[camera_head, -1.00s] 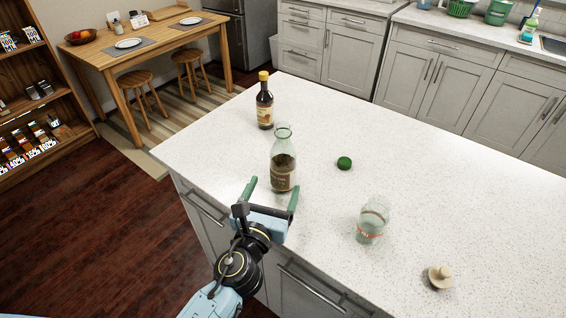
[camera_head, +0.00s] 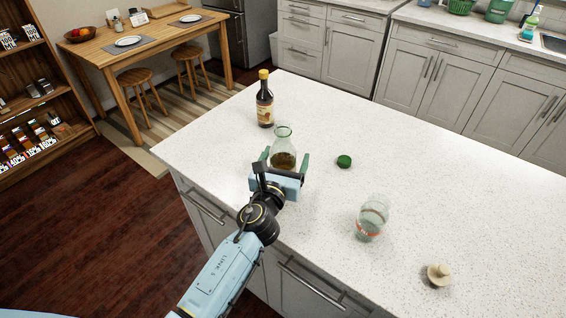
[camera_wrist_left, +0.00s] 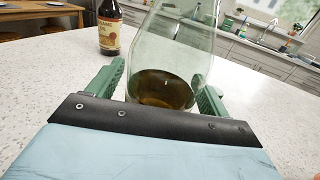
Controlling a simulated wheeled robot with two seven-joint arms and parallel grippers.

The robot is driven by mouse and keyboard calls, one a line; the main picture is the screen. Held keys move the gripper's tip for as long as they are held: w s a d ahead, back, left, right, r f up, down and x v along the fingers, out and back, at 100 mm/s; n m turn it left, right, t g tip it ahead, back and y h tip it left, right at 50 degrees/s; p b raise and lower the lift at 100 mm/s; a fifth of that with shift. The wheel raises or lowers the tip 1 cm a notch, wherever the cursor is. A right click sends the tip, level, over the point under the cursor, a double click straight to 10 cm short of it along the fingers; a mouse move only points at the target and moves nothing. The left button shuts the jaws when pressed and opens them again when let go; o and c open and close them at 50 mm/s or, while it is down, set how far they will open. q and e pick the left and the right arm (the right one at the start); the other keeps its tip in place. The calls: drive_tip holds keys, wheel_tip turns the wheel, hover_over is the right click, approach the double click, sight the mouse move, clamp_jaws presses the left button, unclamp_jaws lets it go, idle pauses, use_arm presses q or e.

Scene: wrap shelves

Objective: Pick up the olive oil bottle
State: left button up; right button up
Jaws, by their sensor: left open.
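The olive oil bottle appears to be the clear, green-tinted glass bottle (camera_head: 284,134) with dark oil in its lower part, standing upright and uncapped on the counter. In the left wrist view the bottle (camera_wrist_left: 178,45) fills the middle, its top cut off. My left gripper (camera_head: 286,158) is open, with its green fingers on either side of the bottle's lower body. In the left wrist view glass shows between the left gripper's fingers (camera_wrist_left: 162,82); whether they touch it is unclear. The gripper hides the bottle's base in the head view. My right gripper is not in view.
A dark bottle with a yellow cap (camera_head: 265,103) stands behind the glass bottle. A green cap (camera_head: 344,161) lies to the right. An empty glass jar (camera_head: 372,218) and a beige lid (camera_head: 438,275) are farther right. The white counter (camera_head: 440,180) is otherwise clear.

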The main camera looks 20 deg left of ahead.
use_arm(q)
drive_tip(key=c, duration=1.3)
drive_tip(key=shift+r, duration=0.1)
drive_tip(key=shift+c, duration=0.6)
drive_tip(key=shift+r, duration=0.15)
